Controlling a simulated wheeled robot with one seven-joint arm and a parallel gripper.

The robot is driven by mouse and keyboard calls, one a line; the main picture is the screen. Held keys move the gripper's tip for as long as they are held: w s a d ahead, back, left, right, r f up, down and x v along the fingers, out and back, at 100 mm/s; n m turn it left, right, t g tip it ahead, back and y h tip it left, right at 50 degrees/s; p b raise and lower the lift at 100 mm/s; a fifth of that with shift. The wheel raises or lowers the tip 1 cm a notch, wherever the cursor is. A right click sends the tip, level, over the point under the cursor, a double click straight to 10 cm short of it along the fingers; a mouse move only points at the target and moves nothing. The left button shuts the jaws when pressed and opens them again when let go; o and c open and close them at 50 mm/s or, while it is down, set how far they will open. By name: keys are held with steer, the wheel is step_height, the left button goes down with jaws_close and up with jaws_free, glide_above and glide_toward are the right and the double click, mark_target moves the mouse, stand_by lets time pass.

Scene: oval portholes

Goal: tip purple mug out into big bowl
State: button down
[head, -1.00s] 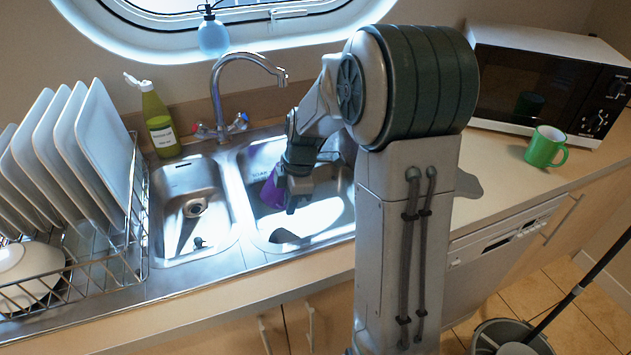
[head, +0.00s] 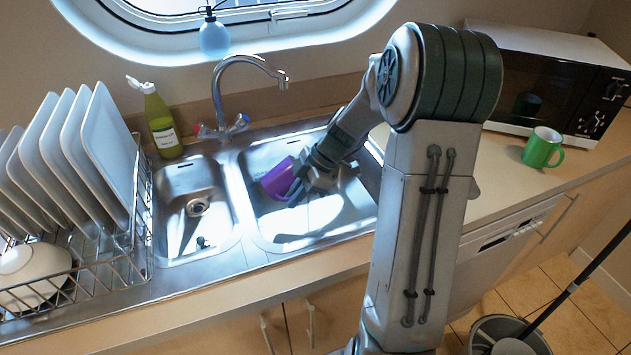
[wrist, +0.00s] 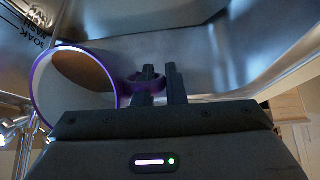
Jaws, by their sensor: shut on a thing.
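The purple mug (head: 276,183) is over the right sink basin, tilted well over towards its side. My gripper (head: 298,187) is at its right, shut on the mug's handle. In the wrist view the fingers (wrist: 158,80) close on the purple handle, and the mug (wrist: 62,98) shows its open mouth, pale inner wall and a brown patch inside. I cannot tell whether that patch is liquid. A white bowl (head: 22,262) rests in the dish rack at the far left; I cannot tell whether it is the big bowl. No other bowl shows.
The dish rack (head: 120,268) holds several upright plates (head: 108,150). The tap (head: 217,95) arches behind the basins, with a green bottle (head: 160,122) to its left. The left basin (head: 183,228) has only its drain and a small dark item. A green mug (head: 542,148) stands by the microwave (head: 545,85).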

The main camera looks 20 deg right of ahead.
steer(key=shift+d+r+y+p, duration=0.2)
steer(key=shift+r+y+p, duration=0.3)
steer(key=shift+y+p, duration=0.5)
steer(key=shift+d+r+y+p, duration=0.1)
steer(key=shift+r+y+p, duration=0.05)
steer(key=shift+y+p, duration=0.25)
steer(key=shift+d+r+y+b, duration=0.2)
steer(key=shift+d+y+b, duration=0.6)
steer(key=shift+b, duration=0.3)
steer(key=shift+y+b, duration=0.3)
steer(key=shift+b, duration=0.15)
steer(key=shift+d+r+t+y, duration=0.1)
steer(key=shift+r+t+y, duration=0.1)
steer(key=shift+t+y, duration=0.1)
steer(key=shift+b, duration=0.4)
steer(key=shift+d+r+y+b, duration=0.25)
steer(key=shift+y+b, duration=0.25)
steer(key=shift+y, duration=0.2)
